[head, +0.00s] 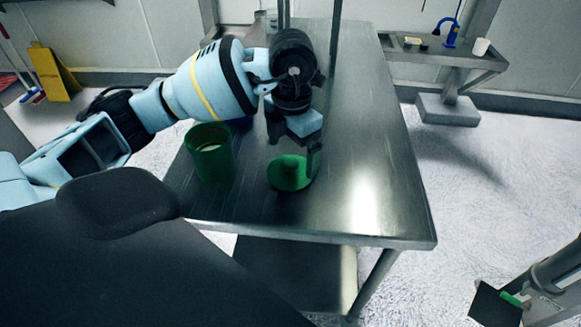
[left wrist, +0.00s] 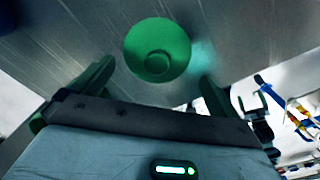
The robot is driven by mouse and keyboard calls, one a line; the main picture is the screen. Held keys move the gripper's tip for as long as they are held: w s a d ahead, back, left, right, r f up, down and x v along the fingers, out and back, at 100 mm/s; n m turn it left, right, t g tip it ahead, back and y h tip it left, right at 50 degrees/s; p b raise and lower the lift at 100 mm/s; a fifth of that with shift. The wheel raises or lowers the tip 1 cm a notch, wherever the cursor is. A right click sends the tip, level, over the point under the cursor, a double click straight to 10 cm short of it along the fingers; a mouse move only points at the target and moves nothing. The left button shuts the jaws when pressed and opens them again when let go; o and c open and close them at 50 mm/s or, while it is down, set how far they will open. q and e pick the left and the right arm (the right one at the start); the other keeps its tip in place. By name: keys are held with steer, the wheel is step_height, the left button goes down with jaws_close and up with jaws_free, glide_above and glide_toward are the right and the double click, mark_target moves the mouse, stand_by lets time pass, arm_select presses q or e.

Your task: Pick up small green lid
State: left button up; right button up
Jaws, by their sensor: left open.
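The small green lid (head: 289,172) lies flat on the metal table, right of a green cup-shaped container (head: 210,152). It is round with a raised ring in the middle, seen in the left wrist view (left wrist: 157,50). My left gripper (head: 295,146) points down just above the lid and is open. In the left wrist view its two fingers (left wrist: 155,82) stand on either side of the lid's near part, with nothing held. I cannot tell whether a finger touches the lid.
The metal table (head: 370,130) is bare to the right of the lid. The green container stands close to my left forearm. A side table (head: 455,55) with a blue tap and a white cup (head: 481,46) is at the back right. A yellow floor sign (head: 53,72) stands at the far left.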

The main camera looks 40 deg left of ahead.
mark_target(291, 161)
arm_select(q)
steer(key=shift+w+a+f, duration=0.1)
steer(key=shift+f, duration=1.2)
steer(key=shift+a+f, duration=0.1)
steer(key=shift+f, duration=1.2)
steer(key=c, duration=0.6)
step_height(291, 161, up, 10)
steer(key=shift+r, duration=0.1)
